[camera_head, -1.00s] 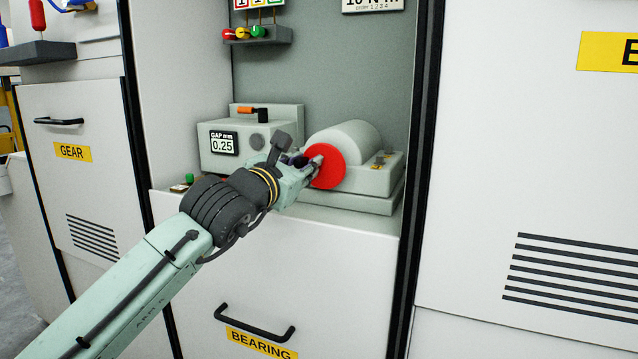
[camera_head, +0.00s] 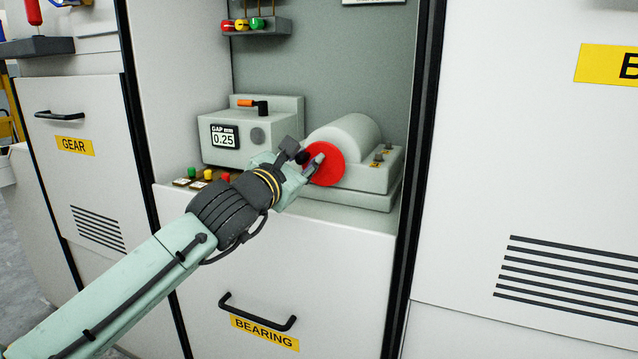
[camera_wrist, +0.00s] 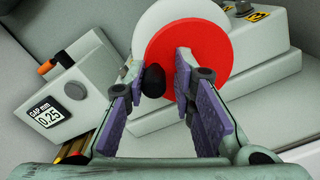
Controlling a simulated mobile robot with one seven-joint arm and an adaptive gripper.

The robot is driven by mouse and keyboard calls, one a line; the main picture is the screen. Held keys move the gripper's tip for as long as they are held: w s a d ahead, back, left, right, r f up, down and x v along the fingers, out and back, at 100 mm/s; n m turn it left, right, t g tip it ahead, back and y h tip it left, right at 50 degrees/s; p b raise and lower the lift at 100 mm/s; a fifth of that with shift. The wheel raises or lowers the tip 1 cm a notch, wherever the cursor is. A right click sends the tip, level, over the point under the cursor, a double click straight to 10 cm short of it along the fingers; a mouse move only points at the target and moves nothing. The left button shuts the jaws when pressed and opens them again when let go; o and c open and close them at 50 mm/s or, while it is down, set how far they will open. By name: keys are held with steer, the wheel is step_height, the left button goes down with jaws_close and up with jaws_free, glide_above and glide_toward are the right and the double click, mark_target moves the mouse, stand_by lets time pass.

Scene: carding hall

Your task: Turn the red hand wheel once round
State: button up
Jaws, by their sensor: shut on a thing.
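The red hand wheel (camera_head: 326,174) is a flat disc on the front end of a pale grey cylinder in the recess. It also shows in the wrist view (camera_wrist: 208,60), seen nearly face-on. A black knob (camera_wrist: 153,80) stands out from the left part of its face. My gripper (camera_head: 304,158) is at the wheel's left side, with its fingers on either side of the knob. In the wrist view my gripper (camera_wrist: 158,72) is shut on the knob, though a narrow gap seems to show at the fingers. My fingers hide part of the wheel.
A grey gap gauge box (camera_head: 222,148) reading 0.25 stands left of the wheel. Small coloured buttons (camera_head: 208,175) lie in front of it. A shelf with coloured knobs (camera_head: 257,25) hangs above. A drawer handle (camera_head: 257,318) labelled BEARING is below. Recess walls flank the arm.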

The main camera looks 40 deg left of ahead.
steer(key=shift+w, duration=0.15)
steer(key=shift+r+m+p, duration=0.25)
steer(key=shift+m+p, duration=0.45)
steer(key=shift+p, duration=0.25)
steer(key=shift+d+m+p, duration=0.15)
steer(key=shift+m+p, duration=0.2)
steer(key=shift+m, duration=0.25)
steer(key=shift+d+r+m+p, duration=0.2)
steer(key=shift+m+p, duration=0.25)
steer(key=shift+m, duration=0.75)
steer(key=shift+w+d+r+m, duration=0.1)
steer(key=shift+d+m, duration=0.2)
steer(key=shift+m, duration=0.9)
